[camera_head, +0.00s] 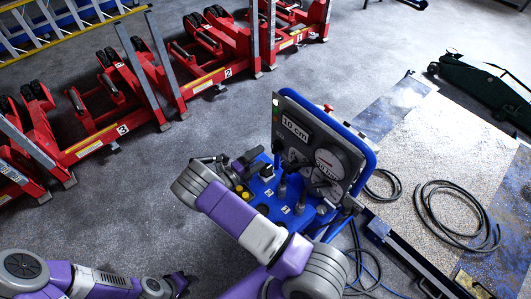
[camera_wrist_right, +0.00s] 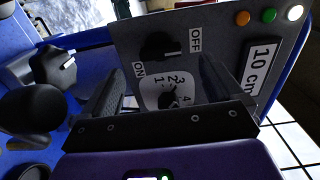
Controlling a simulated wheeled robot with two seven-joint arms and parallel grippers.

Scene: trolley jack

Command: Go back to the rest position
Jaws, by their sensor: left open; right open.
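My right gripper (camera_head: 267,165) is in front of the grey control panel (camera_head: 345,143) of the blue jack console, its arm bent over the console base. In the right wrist view the gripper (camera_wrist_right: 160,92) is open. A black selector knob (camera_wrist_right: 172,96) with a numbered white dial shows between its fingers; I cannot tell how near they are to it. An ON/OFF knob (camera_wrist_right: 163,47) is just beyond, clear of the fingers. A "10 cm" label (camera_wrist_right: 262,70) is at the right. My left gripper (camera_head: 181,284) is open, low in the head view, apart from the console.
Red numbered jack stands (camera_head: 108,127) line the upper left. A yellow ladder (camera_head: 70,33) lies behind them. Black hoses (camera_head: 455,215) coil on the mat at right, near a dark green trolley jack (camera_head: 478,82). Open grey floor (camera_head: 120,210) lies left of the console.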

